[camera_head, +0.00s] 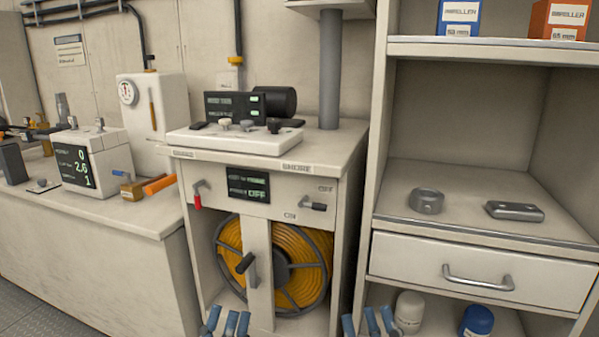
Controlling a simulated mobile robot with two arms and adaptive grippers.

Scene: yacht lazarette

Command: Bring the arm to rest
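Only the blue fingertips of my two grippers show, at the bottom edge of the head view. My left gripper (225,322) is in front of the lower part of the cabinet with the yellow hose reel (303,254). My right gripper (369,323) is at the foot of the shelf unit, to the right of that cabinet. On both, the fingertips stand apart and nothing shows between them. The rest of both grippers and both arms are below the picture.
The reel cabinet carries a control panel (247,184) with levers. A worktop (128,212) with instruments is at left. The shelf unit holds a metal ring (426,201) and a flat metal piece (514,211) above a drawer (480,272). White (409,311) and blue (477,321) containers stand below.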

